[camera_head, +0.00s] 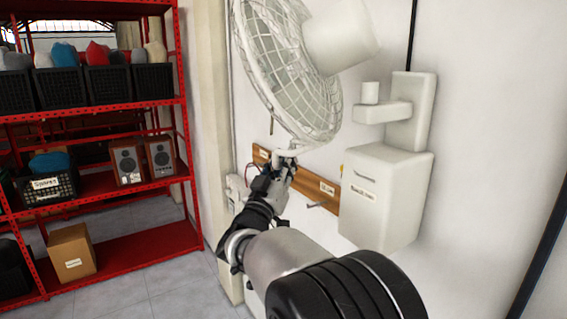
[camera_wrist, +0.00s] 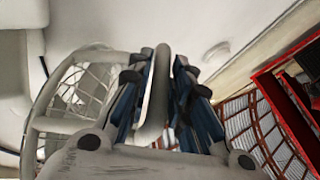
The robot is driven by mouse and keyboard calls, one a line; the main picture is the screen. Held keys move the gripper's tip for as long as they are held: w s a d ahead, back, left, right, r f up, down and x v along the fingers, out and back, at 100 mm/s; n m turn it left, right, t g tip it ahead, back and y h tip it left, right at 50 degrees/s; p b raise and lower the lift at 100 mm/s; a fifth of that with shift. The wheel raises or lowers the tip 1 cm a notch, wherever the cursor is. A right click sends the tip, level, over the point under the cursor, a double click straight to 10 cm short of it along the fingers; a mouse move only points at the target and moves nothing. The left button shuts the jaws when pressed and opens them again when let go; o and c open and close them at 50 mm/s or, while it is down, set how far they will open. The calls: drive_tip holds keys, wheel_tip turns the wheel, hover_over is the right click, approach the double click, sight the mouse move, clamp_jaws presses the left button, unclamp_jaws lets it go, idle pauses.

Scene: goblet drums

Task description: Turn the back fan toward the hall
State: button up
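The back fan, white with a round wire cage (camera_head: 290,75) and a pale motor housing (camera_head: 340,38), is high by the wall, its cage tilted toward the left of the head view. A pale bar (camera_head: 287,153) sits at the cage's lower edge. My gripper (camera_head: 282,168) is at this bar, below the cage. In the wrist view, the bar (camera_wrist: 161,90) runs between the two fingers (camera_wrist: 161,100), which appear closed against both sides. Part of the cage (camera_wrist: 85,90) shows at the left there. The fan's joint to the wall bracket (camera_head: 385,112) is unclear.
A white box (camera_head: 385,200) with a label is on the wall right of my gripper. A wooden board (camera_head: 318,188) runs along the wall behind it. A red shelf rack (camera_head: 120,194) with crates, speakers and a cardboard box (camera_head: 72,252) stands left. Floor between is clear.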

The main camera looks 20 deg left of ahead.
clamp_jaws()
idle(0.4)
drive_tip(key=b, duration=0.1)
drive_tip(key=s+y+b, duration=0.1)
drive_tip(key=b, duration=0.1)
drive_tip(key=shift+s+f+n+y, duration=0.2)
drive_tip(key=shift+s+n+y, duration=0.1)
drive_tip(key=shift+n, duration=0.1)
drive_tip(key=s+d+n+g+y+b, duration=0.3)
drive_tip(key=s+n+g+y+b, duration=0.1)
drive_tip(key=s+y+b, duration=0.3)
drive_tip(key=s+d+n+g+y+b, duration=0.3)
drive_tip(key=s+n+g+y+b, duration=0.2)
drive_tip(key=s+y+b, duration=0.3)
drive_tip(key=shift+s+d+r+n+y, duration=0.3)
drive_tip(key=shift+n+y, duration=0.6)
drive_tip(key=shift+y, duration=0.7)
drive_tip(key=shift+f, duration=0.1)
